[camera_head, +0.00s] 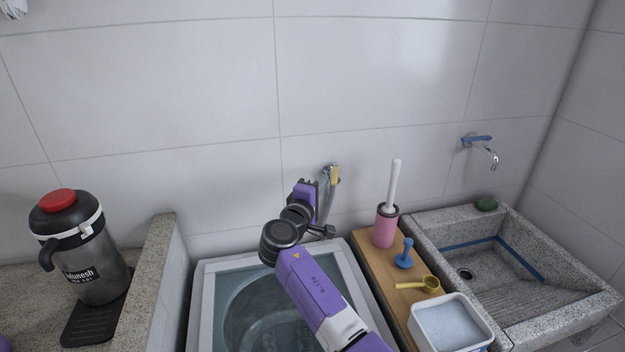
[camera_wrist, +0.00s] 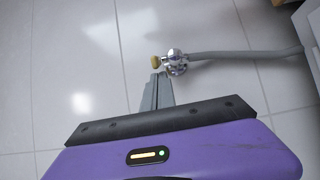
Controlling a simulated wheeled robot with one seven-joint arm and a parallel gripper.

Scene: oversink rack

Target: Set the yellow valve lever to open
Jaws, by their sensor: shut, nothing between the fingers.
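The yellow valve lever (camera_head: 336,174) sits on a chrome valve on the tiled wall, above the back edge of the washer. In the head view it looks roughly upright. In the wrist view the yellow lever (camera_wrist: 155,62) shows end-on, on the left of the chrome valve body (camera_wrist: 176,62). My gripper (camera_wrist: 157,77) is shut and empty, its tips pointing at the wall just below the lever in that view. Whether the tips touch the lever or valve I cannot tell. In the head view my purple hand (camera_head: 305,196) is just left of the valve and its fingertips are not clear.
A grey hose (camera_wrist: 245,56) runs from the valve. Below is a top-loading washer (camera_head: 205,300). To its right, a wooden board (camera_head: 375,268) holds a pink brush holder (camera_head: 385,228), a blue plunger-like item (camera_head: 404,257), a yellow scoop (camera_head: 430,285) and a white tub (camera_head: 450,325). A stone sink (camera_head: 530,322) is farther right.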

